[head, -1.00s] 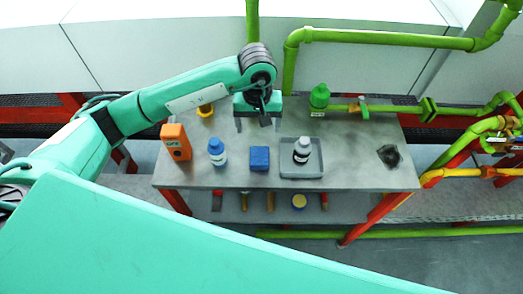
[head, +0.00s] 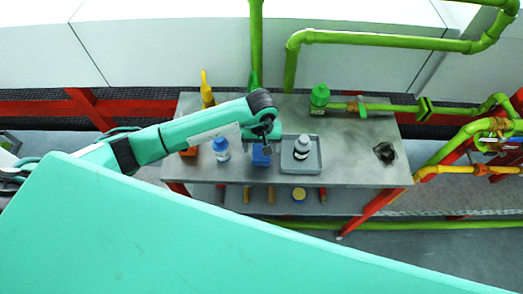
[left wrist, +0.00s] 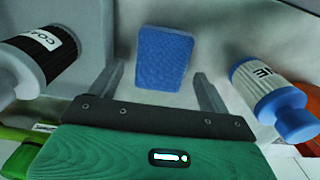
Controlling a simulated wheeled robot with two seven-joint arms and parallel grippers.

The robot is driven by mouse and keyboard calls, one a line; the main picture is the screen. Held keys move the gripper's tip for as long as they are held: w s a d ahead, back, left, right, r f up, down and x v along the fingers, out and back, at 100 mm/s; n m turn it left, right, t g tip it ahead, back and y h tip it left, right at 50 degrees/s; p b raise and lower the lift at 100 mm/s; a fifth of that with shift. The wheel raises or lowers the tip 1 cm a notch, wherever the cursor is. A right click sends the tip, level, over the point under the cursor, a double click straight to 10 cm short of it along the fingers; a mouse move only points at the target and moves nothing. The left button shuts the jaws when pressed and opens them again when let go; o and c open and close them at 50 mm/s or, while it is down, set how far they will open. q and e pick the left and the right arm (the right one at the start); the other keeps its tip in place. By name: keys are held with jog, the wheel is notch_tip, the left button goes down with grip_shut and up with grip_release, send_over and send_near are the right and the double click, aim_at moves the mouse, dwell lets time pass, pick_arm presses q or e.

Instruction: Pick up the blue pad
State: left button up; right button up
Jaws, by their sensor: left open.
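The blue pad (head: 261,156) lies on the grey table (head: 345,155), partly hidden by my left arm in the head view. In the left wrist view the blue pad (left wrist: 163,58) shows whole, with a textured top. My left gripper (left wrist: 160,82) is open and empty. Its two fingers stand apart, and the pad shows between and beyond the fingertips. In the head view my left gripper (head: 265,140) is over the pad. I cannot tell the exact height above it. My right gripper is not in view.
A blue-capped white bottle (head: 221,149) stands left of the pad. A grey tray (head: 314,164) with a black-and-white bottle (head: 302,147) is on its right.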

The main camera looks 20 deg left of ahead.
pick_arm(q)
jog(key=shift+f, duration=0.1)
jog(key=shift+c, duration=0.2)
jog(key=c, duration=1)
jog(key=shift+r+b, duration=3.15)
jog(key=shift+r, duration=6.85)
